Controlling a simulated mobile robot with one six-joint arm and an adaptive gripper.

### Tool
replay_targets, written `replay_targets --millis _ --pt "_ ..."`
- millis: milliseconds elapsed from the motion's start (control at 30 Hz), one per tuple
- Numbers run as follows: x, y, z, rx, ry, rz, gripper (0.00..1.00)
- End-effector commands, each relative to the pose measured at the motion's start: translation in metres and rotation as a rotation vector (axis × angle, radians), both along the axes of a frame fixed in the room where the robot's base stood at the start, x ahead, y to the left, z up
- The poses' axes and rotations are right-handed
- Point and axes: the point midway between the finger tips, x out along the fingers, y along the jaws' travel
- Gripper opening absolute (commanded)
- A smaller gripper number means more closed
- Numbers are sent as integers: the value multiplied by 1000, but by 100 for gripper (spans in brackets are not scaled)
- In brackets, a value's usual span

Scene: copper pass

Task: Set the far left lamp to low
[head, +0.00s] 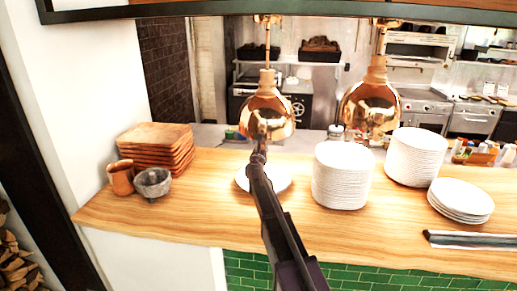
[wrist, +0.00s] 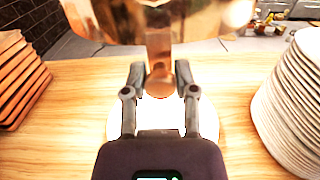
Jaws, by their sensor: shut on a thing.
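The far left lamp (head: 268,104) is a shiny copper heat lamp hanging on a rod above the wooden counter. Its shade (wrist: 160,18) fills the top of the wrist view. A narrow copper-coloured handle (wrist: 160,60) hangs down from the front of the shade. My gripper (wrist: 160,80) is shut on this handle, one finger on each side. In the head view my gripper (head: 260,148) is in front of the lamp's lower part and hides some of it. I cannot read any setting mark. A second copper lamp (head: 370,103) hangs to the right.
A white plate (head: 281,180) lies under the lamp on the counter (head: 215,215). Tall plate stacks (head: 342,180) stand to the right. Stacked wooden boards (head: 152,140), a copper mug (head: 121,178) and a grey bowl (head: 153,184) stand at the left. The counter between them is clear.

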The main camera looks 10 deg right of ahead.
Motion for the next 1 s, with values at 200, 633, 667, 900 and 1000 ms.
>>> replay_targets --millis 200,633,667,900,1000 --pt "0 2 -4 4 1 4 0" --pt "0 1 -4 4 0 2 71" --pt "0 0 -4 3 0 2 71" --pt "0 0 -3 3 0 1 71" --pt "-3 1 -3 2 0 1 71"
